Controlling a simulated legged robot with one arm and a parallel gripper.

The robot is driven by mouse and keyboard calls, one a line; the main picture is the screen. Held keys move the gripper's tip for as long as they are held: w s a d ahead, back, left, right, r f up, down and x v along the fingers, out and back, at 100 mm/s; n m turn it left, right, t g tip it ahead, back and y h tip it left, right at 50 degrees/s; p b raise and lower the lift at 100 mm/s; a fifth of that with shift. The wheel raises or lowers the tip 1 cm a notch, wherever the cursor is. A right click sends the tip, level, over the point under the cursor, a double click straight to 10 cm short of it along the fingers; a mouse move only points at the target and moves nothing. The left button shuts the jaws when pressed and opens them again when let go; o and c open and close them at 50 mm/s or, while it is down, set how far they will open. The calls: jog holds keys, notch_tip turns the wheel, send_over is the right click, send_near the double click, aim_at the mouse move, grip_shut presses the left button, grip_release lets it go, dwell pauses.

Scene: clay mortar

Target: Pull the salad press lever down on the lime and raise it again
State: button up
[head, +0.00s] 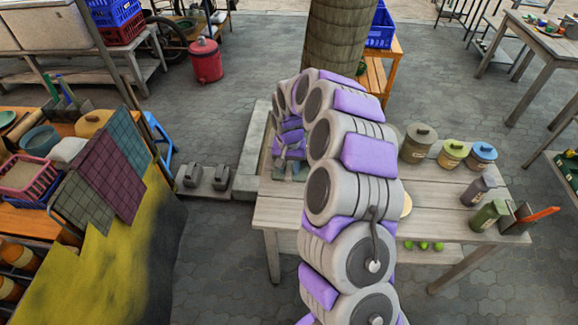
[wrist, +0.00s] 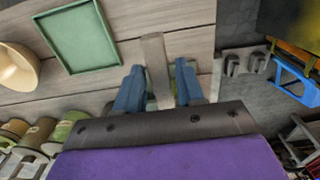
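My gripper (head: 290,170) hangs over the left end of the wooden table, partly hidden by my arm. In the wrist view, its two blue fingers (wrist: 158,85) stand apart on either side of a grey-brown bar (wrist: 154,60), possibly the press lever. I see no clear grip on the bar. The rest of the press cannot be made out. Several green limes (head: 423,246) lie low by the table's front side, right of my arm. I cannot see a lime under the gripper.
The wooden table (head: 465,185) bears lidded pots (head: 418,143) and jars at its right. A green square tray (wrist: 80,38) and a pale bowl (wrist: 16,70) show in the wrist view. A blue stool (wrist: 295,80) stands off the table.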

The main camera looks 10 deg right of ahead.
grip_shut()
dwell(0.4)
